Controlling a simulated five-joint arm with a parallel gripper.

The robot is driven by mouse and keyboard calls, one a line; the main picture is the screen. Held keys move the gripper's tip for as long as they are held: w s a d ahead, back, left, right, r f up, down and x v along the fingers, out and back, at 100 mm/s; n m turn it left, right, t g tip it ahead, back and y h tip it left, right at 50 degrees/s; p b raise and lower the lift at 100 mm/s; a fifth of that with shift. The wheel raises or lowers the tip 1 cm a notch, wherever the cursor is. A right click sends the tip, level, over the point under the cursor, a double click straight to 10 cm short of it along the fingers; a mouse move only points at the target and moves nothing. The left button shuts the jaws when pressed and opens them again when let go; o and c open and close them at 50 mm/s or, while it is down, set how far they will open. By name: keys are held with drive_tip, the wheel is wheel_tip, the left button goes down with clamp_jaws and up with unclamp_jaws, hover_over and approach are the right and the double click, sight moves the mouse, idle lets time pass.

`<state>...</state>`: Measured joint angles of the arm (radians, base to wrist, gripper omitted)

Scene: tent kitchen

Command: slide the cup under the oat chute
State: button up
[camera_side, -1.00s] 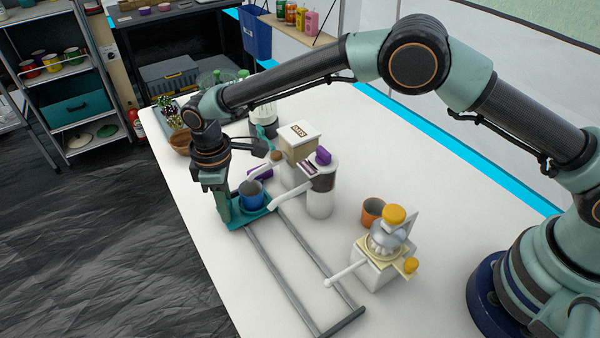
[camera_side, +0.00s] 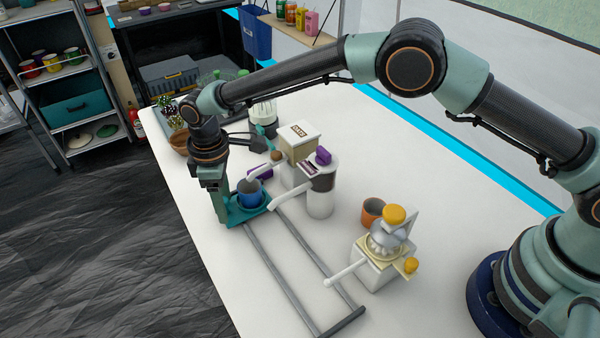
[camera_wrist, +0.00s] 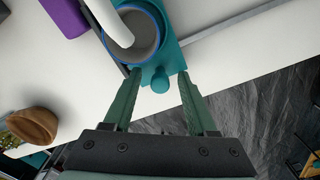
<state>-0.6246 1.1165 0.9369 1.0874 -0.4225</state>
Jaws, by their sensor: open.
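A blue cup (camera_side: 249,198) stands upright on a teal sliding tray (camera_side: 236,218) at the far end of two grey rails. The oat dispenser (camera_side: 298,138), a beige box marked OATS, stands behind it. Its white chute (camera_side: 262,169) reaches to above the cup; in the wrist view the chute (camera_wrist: 118,28) crosses over the cup's opening (camera_wrist: 133,55). My gripper (camera_wrist: 160,77) is open, its two teal fingers either side of the tray's round knob (camera_wrist: 160,84). In the side view the fingers are at the tray's left edge; I cannot tell whether they touch the knob.
A second dispenser (camera_side: 321,190) with a white chute stands right of the tray. Nearer are an orange cup (camera_side: 372,210) and a juicer (camera_side: 386,245) with a white spout. The rails (camera_side: 290,265) run bare towards the front.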

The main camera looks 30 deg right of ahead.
drive_tip(key=shift+r, duration=3.3)
drive_tip(key=shift+w+d+r, duration=0.1)
drive_tip(key=shift+d+r, duration=0.1)
drive_tip(key=shift+r, duration=0.1)
drive_tip(key=s+d+r+m+t+y, duration=0.1)
drive_tip(key=d+r+m, duration=0.2)
drive_tip(key=d+r, duration=0.55)
drive_tip(key=s+d+r+m+t, duration=0.2)
drive_tip(key=d+r+m, duration=0.1)
drive_tip(key=d+r, duration=0.55)
drive_tip(key=s+d+m+t, duration=0.1)
drive_tip(key=s+d+m, duration=0.2)
drive_tip(key=s+d, duration=0.4)
drive_tip(key=s+d+f+m+t+h, duration=0.1)
drive_tip(key=s+d+m, duration=0.2)
drive_tip(key=s+d, duration=0.4)
drive_tip(key=shift+d+f+t, duration=0.25)
drive_tip(key=shift+d+t, duration=0.05)
drive_tip(key=shift+d, duration=0.4)
